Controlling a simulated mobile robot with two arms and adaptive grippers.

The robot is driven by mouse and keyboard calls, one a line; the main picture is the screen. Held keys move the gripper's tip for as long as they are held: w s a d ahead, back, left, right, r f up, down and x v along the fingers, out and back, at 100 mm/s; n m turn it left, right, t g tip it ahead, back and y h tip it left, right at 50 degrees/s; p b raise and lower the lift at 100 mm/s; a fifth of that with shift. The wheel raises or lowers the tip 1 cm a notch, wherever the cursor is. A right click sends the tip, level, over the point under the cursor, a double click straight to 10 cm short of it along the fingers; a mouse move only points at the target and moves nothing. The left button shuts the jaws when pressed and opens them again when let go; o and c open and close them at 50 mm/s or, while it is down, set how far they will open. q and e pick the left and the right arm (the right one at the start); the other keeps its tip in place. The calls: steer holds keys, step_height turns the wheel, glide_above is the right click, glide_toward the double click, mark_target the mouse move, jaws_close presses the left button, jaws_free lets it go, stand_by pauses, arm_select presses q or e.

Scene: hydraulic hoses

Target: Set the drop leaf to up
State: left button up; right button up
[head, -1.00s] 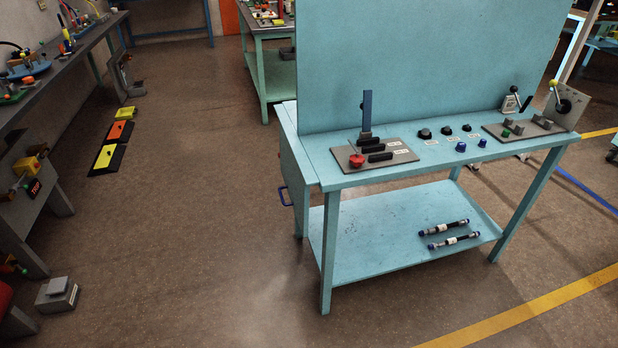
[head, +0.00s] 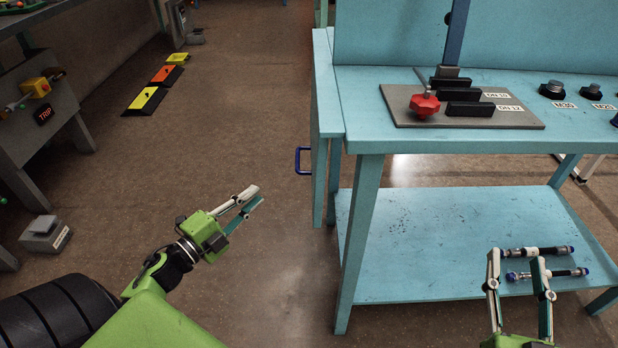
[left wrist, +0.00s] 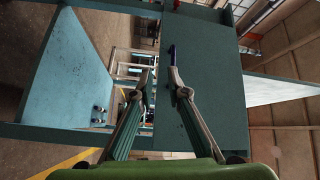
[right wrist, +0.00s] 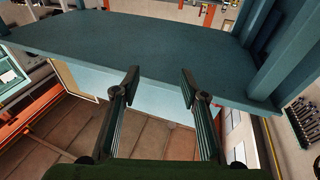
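The drop leaf (head: 321,180) hangs down at the left end of the light-blue bench (head: 358,110), seen nearly edge-on in the head view. A blue handle (head: 299,160) sticks out from its outer face. In the left wrist view a blue-green panel (left wrist: 205,70), which looks like the leaf, lies beyond the fingers, with a blue bar like the handle (left wrist: 172,54) near one fingertip. My left gripper (head: 257,196) is open and empty, left of the leaf and apart from the handle in the head view. My right gripper (head: 516,256) is open and empty in front of the lower shelf.
The bench top bears a grey plate with a red knob (head: 424,104) and black blocks. Two hoses (head: 540,274) lie on the lower shelf (head: 430,240). Ramps (head: 146,101) lie on the floor at left, near a grey bench (head: 50,125).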

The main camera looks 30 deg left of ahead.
mark_target(298, 159)
arm_select(q)
steer(key=shift+w+d+r+m+h+b, duration=0.4)
steer(key=shift+w+d+r, duration=0.35)
steer(key=shift+w, duration=1.6)
steer(key=shift+w+d+r+m+h+b, duration=0.2)
steer(key=shift+w+d+r+m+b, duration=0.45)
steer(key=shift+w, duration=1.65)
steer(key=shift+w+d+r+m+h+b, duration=0.25)
steer(key=shift+w+d+r, duration=0.65)
steer(key=shift+w, duration=1.45)
arm_select(e)
steer(key=s+r+t+y, duration=0.2)
steer(key=s+r+t, duration=0.4)
steer(key=r, duration=0.7)
steer(key=shift+s+d+y, duration=0.15)
steer(key=shift+d+y, duration=0.15)
steer(key=shift+d, duration=0.15)
arm_select(q)
steer(key=shift+d+f, duration=0.15)
steer(key=shift+f, duration=0.05)
steer(key=shift+c, duration=0.5)
jaws_close()
